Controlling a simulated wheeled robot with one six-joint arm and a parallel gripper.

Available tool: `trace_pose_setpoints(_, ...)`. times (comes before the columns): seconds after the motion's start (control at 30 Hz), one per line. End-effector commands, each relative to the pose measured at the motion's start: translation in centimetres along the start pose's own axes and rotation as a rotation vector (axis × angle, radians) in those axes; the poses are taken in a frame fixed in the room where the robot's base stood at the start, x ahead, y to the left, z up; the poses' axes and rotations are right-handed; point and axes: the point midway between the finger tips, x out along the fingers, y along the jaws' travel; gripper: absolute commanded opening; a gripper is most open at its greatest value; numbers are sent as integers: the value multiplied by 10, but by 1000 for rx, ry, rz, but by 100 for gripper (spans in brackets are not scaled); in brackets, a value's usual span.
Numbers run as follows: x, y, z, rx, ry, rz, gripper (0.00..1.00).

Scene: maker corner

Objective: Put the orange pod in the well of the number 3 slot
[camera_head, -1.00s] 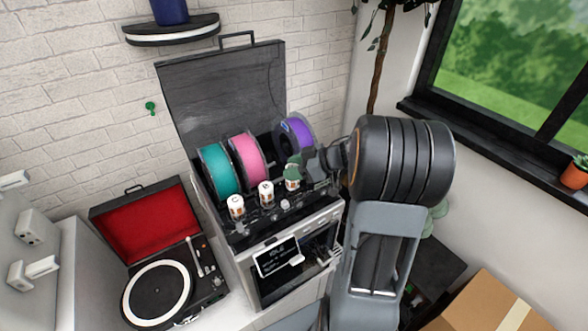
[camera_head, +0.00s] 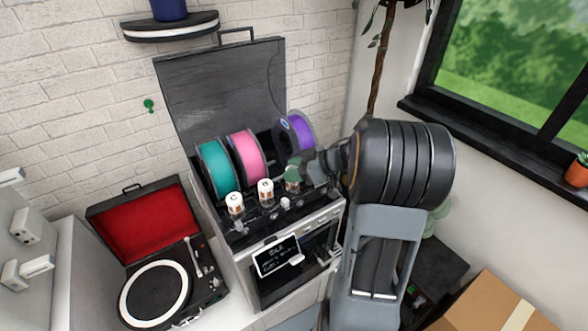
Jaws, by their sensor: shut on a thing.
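My gripper (camera_head: 296,173) is at the front right of the black multi-spool unit (camera_head: 240,240), reaching in from the right. It is shut on a small white pod with an orange-brown band (camera_head: 292,186), mostly hidden by the greenish fingers. I take this to be the orange pod. It is low over the unit's front row, right of two similar white pods (camera_head: 236,203) (camera_head: 266,190) standing upright. I cannot tell whether it is inside a well or just above one. The slot numbers are too small to read.
Behind the pods stand a teal spool (camera_head: 212,170), a pink spool (camera_head: 246,157) and, past a gap, a purple spool (camera_head: 299,135). The open black lid (camera_head: 222,95) rises behind. A small dark sign (camera_head: 276,257) hangs in front. A record player (camera_head: 155,292) stands at left.

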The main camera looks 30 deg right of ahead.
Motion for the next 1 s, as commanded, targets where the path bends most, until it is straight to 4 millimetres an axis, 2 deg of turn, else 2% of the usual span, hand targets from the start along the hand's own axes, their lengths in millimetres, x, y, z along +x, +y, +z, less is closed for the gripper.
trace_pose_setpoints(0.57, 6, 0, 13, 7, -3, -1, 13)
trace_pose_setpoints(0.6, 6, -1, 14, 7, -3, -1, 43)
trace_pose_setpoints(0.9, 6, 0, 12, 2, -1, -1, 71)
trace_pose_setpoints(1.0, 6, 0, 11, 1, -1, -1, 71)
